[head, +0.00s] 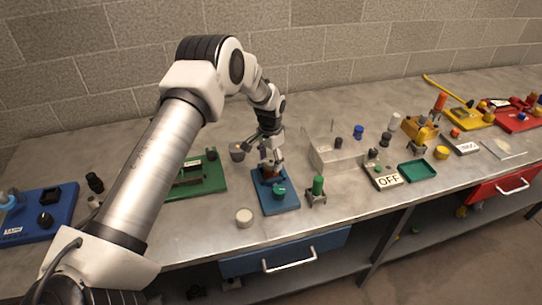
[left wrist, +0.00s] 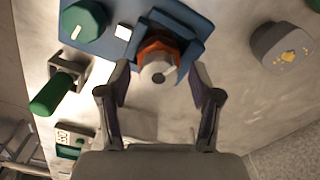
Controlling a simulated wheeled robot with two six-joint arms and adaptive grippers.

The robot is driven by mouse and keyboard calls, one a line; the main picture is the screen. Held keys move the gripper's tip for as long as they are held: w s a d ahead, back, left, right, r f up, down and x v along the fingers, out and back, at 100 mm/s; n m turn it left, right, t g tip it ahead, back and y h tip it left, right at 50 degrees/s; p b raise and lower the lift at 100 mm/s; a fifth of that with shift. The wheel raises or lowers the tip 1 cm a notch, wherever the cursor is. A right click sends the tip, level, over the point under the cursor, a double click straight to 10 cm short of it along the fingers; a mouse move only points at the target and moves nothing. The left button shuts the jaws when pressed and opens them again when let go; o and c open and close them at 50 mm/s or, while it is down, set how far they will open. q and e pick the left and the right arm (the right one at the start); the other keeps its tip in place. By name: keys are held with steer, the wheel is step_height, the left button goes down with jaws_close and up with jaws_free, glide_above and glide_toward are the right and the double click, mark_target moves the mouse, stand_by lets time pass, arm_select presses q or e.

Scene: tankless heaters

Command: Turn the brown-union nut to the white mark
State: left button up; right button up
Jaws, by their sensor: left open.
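The brown union (left wrist: 160,47) is an orange-brown ring with a dark hole, seated in a blue cradle on a blue base plate (head: 285,205). In the head view it is mostly hidden by my left gripper (head: 270,163). A small white square mark (left wrist: 123,31) sits on the plate beside the cradle, between it and a green knob (left wrist: 82,22). My left gripper shows open in the left wrist view (left wrist: 160,92), its fingertips apart on either side of the union's near end. I cannot tell whether they touch it. My right gripper is not seen.
A green-handled valve (head: 317,190) stands right of the blue plate. A pale round puck (head: 244,217) lies at its left front. A green board (head: 205,181) is to the left, a clear bin (head: 325,156) to the right. A grey cup (head: 237,153) stands behind.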

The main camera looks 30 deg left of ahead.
arm_select(q)
steer(key=shift+w+f, duration=0.35)
steer(key=shift+s+d+r, duration=0.1)
steer(key=shift+s, duration=0.05)
steer(key=shift+c, duration=0.2)
steer(key=shift+s+r, duration=0.15)
steer(key=c, duration=0.6)
steer(key=shift+s, duration=0.1)
steer(key=c, duration=0.5)
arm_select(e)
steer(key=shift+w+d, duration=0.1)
